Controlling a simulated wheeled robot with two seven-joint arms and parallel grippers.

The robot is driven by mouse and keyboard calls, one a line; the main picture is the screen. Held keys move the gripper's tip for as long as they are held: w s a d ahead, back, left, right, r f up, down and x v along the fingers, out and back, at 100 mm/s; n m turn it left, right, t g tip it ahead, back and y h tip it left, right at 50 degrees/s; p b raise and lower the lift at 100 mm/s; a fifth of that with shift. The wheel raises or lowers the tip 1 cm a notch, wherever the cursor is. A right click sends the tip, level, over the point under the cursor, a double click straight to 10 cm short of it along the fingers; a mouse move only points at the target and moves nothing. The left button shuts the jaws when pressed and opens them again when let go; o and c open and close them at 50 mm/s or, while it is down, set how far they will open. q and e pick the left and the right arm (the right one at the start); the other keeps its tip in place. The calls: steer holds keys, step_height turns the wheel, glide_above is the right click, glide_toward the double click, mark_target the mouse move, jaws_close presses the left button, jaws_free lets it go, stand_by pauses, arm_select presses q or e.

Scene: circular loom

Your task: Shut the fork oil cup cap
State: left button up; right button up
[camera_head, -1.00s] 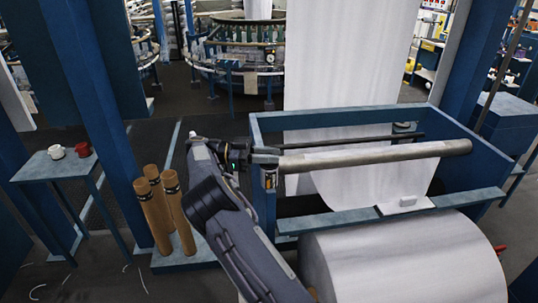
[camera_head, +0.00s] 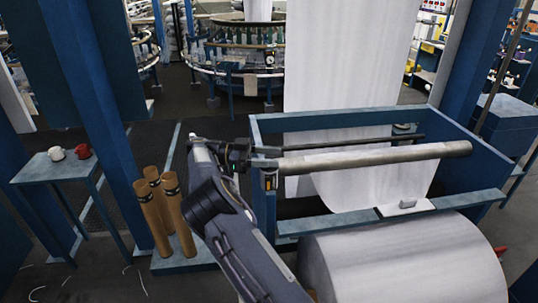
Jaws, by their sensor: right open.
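My right gripper (camera_head: 266,157) is at the left end of the grey roller (camera_head: 375,158), beside the blue frame's left corner. Its jaws are open, but small and seen from behind, and I make out nothing between them. Just below it, a small dark and yellowish fitting (camera_head: 269,181) sits on the frame's left side. It may be the fork oil cup; its cap is too small to make out, so I cannot tell whether it is open or shut. I cannot tell whether the gripper touches the fitting. My left gripper is out of view.
The blue frame (camera_head: 350,220) holds the roller and hanging white fabric (camera_head: 345,60). A large white fabric roll (camera_head: 400,262) lies in front. Several brown tubes (camera_head: 165,210) stand on a low base at left. A side table (camera_head: 50,172) bears a white and a red cup.

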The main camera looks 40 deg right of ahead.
steer(key=shift+r, duration=0.45)
steer(key=s+a+r+b, duration=0.3)
steer(key=s+a+r, duration=0.6)
steer(key=r, duration=0.3)
steer(key=shift+s+b, duration=0.4)
steer(key=shift+s, duration=0.5)
steer(key=shift+f, duration=0.1)
